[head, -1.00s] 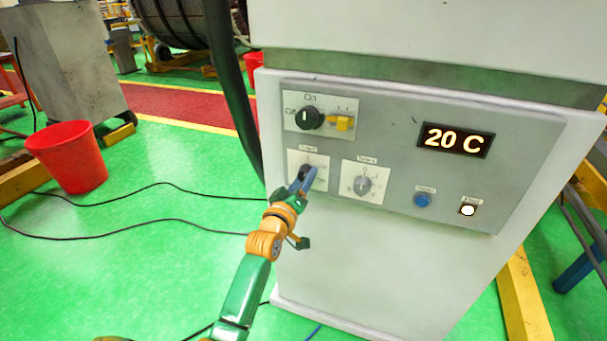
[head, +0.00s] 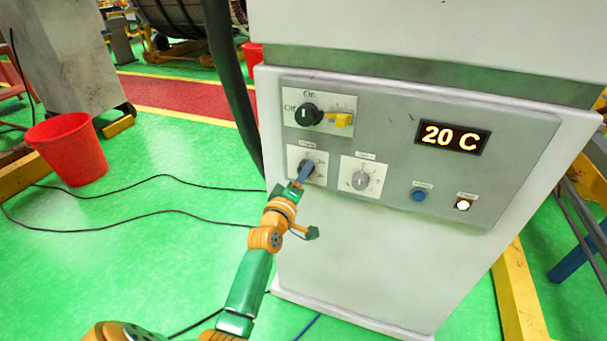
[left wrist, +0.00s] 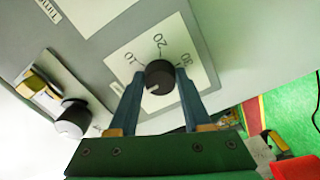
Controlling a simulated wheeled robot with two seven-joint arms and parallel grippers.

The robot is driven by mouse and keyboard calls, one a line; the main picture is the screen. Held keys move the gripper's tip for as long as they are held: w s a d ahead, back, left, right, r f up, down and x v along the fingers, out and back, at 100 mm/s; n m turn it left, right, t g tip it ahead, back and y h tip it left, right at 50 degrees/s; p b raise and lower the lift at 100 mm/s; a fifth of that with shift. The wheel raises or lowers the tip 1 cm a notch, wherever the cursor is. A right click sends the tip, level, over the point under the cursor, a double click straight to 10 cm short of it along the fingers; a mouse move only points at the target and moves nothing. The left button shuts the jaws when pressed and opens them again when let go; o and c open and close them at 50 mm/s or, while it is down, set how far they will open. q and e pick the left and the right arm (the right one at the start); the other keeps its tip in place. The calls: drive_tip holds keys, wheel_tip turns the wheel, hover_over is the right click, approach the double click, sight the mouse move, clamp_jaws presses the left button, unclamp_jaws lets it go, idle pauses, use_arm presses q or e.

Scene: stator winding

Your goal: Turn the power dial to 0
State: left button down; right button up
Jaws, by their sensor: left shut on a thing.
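The power dial is a small dark round knob (head: 307,165) on a white plate at the lower left of the grey control panel. In the left wrist view the knob (left wrist: 160,73) sits on its plate marked 10, 20 and 30. Its white pointer line points to the lower left there, away from these numbers; no number is readable at that spot. My left gripper (head: 302,178) is at the knob. Its two blue-grey fingers (left wrist: 160,84) are shut on the knob, one on each side. My right gripper is not in view.
The panel also has a black rotary switch (head: 308,114) with a yellow piece (head: 340,119), a grey timer dial (head: 361,180), a blue button (head: 418,194), a white lit button (head: 463,204) and a "20 C" display (head: 452,137). A red bucket (head: 68,150) stands on the floor.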

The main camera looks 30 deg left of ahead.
use_arm(q)
drive_tip(key=shift+c, duration=1.7)
unclamp_jaws()
drive_tip(key=shift+s, duration=0.1)
drive_tip(key=v, duration=0.7)
